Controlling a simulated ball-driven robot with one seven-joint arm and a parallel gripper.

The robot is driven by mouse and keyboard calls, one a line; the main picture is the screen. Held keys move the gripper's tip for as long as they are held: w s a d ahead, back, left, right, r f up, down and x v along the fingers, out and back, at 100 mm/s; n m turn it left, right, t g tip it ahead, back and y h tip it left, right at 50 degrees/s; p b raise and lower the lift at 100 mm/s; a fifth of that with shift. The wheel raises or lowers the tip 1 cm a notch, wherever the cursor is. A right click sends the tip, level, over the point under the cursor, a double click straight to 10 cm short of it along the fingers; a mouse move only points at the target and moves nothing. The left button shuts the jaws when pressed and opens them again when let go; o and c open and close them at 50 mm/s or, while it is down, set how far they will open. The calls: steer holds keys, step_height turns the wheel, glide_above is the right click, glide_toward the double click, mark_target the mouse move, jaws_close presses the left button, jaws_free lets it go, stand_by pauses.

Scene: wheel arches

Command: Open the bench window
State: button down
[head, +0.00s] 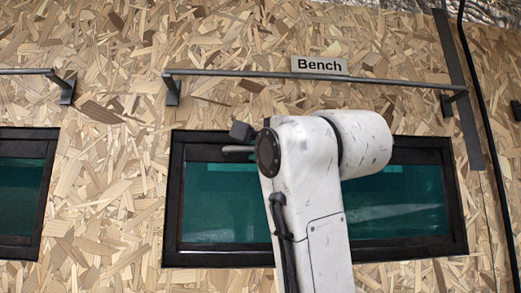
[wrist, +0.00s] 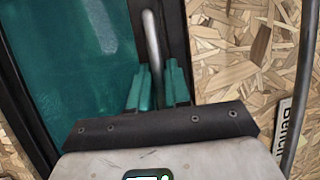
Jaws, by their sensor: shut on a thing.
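The bench window (head: 400,205) is a teal pane in a black frame, below the sign "Bench" (head: 319,66) in the head view. It looks flush with its frame. My white arm covers its middle. In the wrist view, the teal pane (wrist: 60,60) fills the left side, beside its dark frame. A grey rod handle (wrist: 152,40) runs down between the two teal fingers of my gripper (wrist: 158,88), which is shut on it. In the head view, a short piece of the handle (head: 236,149) shows at the window's upper edge; the fingertips are hidden behind my arm.
A grey rail (head: 220,73) on brackets runs above the bench window. A second window (head: 22,190) with its own rail is at the left. A dark strip (head: 459,90) and a black cable (head: 480,100) run down the chipboard wall at the right.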

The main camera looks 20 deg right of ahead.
steer(key=s+a+f+n+t+y+b, duration=0.2)
steer(key=s+f+n+t+b, duration=0.1)
steer(key=s+b, duration=0.4)
steer(key=f+t+b, duration=0.1)
steer(key=b, duration=0.2)
steer(key=shift+s+a+f+n+t+y, duration=0.15)
steer(key=shift+a+f+n+t+y, duration=0.05)
steer(key=shift+a+n+t+y, duration=0.1)
steer(key=c, duration=1.2)
jaws_free()
steer(key=shift+o, duration=0.2)
steer(key=b+v, duration=0.3)
steer(key=v, duration=0.7)
steer(key=shift+s+f, duration=0.25)
steer(key=shift+s, duration=0.05)
